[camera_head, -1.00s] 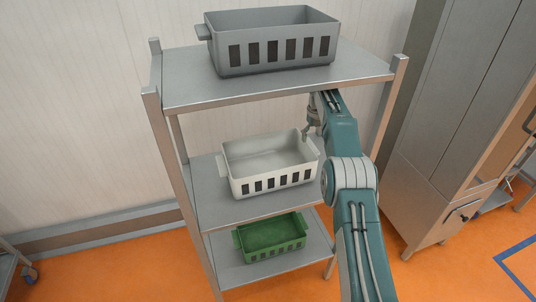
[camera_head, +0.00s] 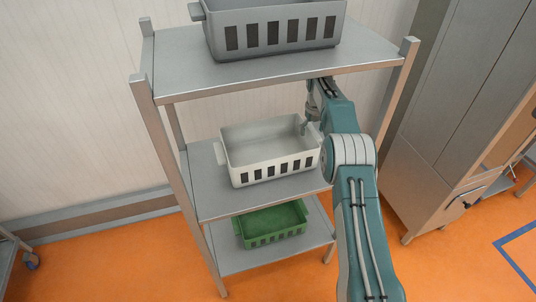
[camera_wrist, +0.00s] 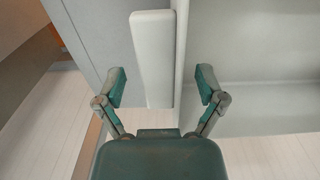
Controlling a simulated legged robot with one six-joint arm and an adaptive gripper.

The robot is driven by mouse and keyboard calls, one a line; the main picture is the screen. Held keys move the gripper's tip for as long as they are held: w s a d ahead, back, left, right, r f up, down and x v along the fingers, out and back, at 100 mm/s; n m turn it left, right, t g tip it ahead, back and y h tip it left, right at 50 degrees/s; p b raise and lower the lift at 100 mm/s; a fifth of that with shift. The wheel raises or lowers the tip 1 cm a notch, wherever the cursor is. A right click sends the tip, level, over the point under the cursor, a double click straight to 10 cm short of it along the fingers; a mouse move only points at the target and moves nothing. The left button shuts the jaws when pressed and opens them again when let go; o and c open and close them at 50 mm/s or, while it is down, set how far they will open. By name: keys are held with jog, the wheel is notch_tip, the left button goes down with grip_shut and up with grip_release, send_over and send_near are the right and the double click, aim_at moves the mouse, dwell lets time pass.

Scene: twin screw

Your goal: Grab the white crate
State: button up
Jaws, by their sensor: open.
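The white crate (camera_head: 262,137) stands upright on the middle shelf, with slots along its front wall and an empty inside. My gripper (camera_head: 310,122) is at the crate's right end, under the top shelf. In the wrist view my gripper (camera_wrist: 162,87) is open, with one finger on each side of the crate's pale handle (camera_wrist: 152,60). Gaps show between the handle and both fingers in that view. The right finger overlaps the crate's inside in the picture; I cannot tell its depth. Part of the crate's right end is hidden behind my arm.
A grey crate (camera_head: 275,33) stands on the top shelf (camera_head: 180,70), close above my arm. A green crate (camera_head: 270,222) is on the bottom shelf. The metal rack's right front post (camera_head: 397,95) is just right of my arm. A tall metal cabinet (camera_head: 450,130) stands further right.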

jog(key=shift+f, duration=0.1)
jog(key=shift+c, duration=0.3)
grip_shut()
